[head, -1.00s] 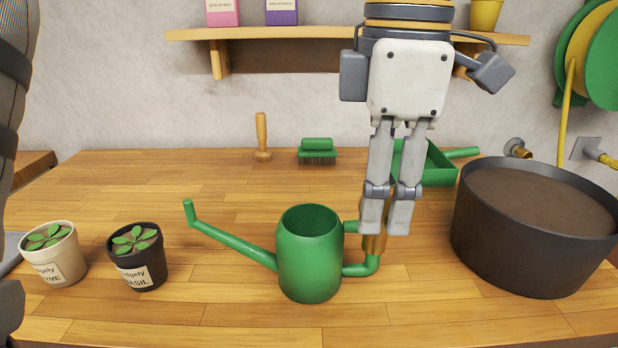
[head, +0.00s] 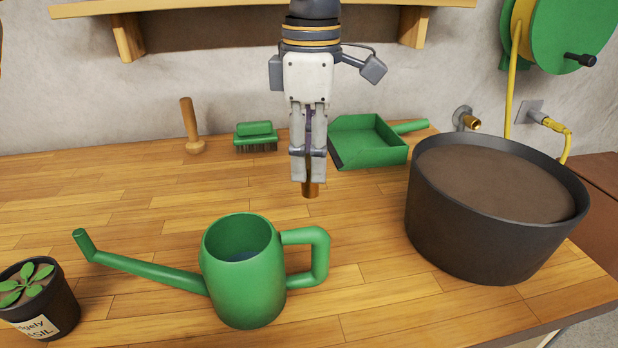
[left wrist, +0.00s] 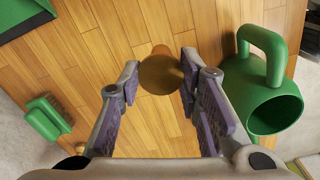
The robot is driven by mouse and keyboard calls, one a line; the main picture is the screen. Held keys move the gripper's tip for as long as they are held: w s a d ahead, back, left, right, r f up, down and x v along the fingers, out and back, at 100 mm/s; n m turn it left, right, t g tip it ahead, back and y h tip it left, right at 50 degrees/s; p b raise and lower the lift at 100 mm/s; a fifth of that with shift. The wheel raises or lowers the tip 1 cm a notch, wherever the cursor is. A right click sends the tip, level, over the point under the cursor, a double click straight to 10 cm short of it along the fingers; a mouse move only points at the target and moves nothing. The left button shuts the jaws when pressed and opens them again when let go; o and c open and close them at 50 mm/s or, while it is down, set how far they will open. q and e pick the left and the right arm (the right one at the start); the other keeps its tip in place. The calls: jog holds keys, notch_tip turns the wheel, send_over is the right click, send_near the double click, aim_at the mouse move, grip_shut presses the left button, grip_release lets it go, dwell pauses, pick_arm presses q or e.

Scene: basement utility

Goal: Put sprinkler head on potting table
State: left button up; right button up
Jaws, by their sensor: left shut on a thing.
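The sprinkler head (head: 310,190) is a small brass-coloured piece showing below the fingertips of my left gripper (head: 307,182). In the left wrist view, the sprinkler head (left wrist: 158,74) sits between the two finger pads, and my left gripper (left wrist: 160,85) is shut on it. The wooden potting table (head: 110,200) lies beneath. I cannot tell whether the piece touches the tabletop or hangs just above it. The fingers hide its upper part. My right gripper is not in view.
A green watering can (head: 240,290) stands in front of my left gripper. A green dustpan (head: 370,150), a green brush (head: 256,140) and a wooden dibber (head: 190,125) are behind. A large dark pot (head: 480,240) stands right. Bare planks lie left of the gripper.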

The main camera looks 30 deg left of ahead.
pick_arm(q)
jog(key=f, duration=0.2)
jog(key=w+f, duration=0.1)
jog(key=f, duration=0.1)
jog(key=w+a+f, duration=0.1)
jog(key=f, duration=0.1)
jog(key=shift+w, duration=0.1)
jog(key=o, duration=1.1)
jog(key=shift+f, duration=0.1)
notch_tip(320, 180, up, 12)
jog(key=shift+d+r, duration=0.1)
jog(key=shift+r, duration=0.05)
